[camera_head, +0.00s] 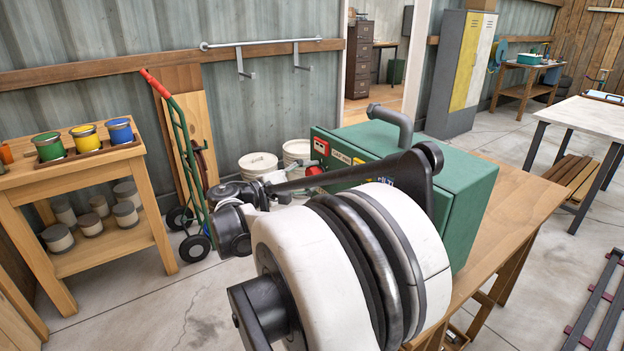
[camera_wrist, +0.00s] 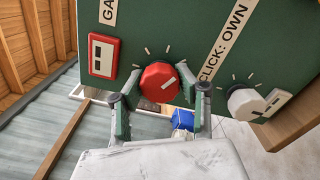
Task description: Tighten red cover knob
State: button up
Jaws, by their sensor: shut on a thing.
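The red cover knob (camera_wrist: 160,86), round with a white mark line, sits on the front of the green box (camera_wrist: 235,50). My gripper (camera_wrist: 160,92) is shut on this knob in the wrist view, with one finger at its left side and one at its right. The knob's lower rim and contact points are partly hard to make out.
A white knob (camera_wrist: 245,104) is right of the red one, and a red-framed switch plate (camera_wrist: 103,55) is left. White buckets (camera_head: 259,164) stand on the floor behind. A wooden shelf (camera_head: 75,170) with paint cans and a hand truck (camera_head: 185,165) stand at left.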

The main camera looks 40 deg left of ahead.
jog(key=shift+m+b, duration=0.35)
jog(key=shift+m, duration=0.95)
jog(key=o, duration=1.2)
jog(key=v, duration=1.2)
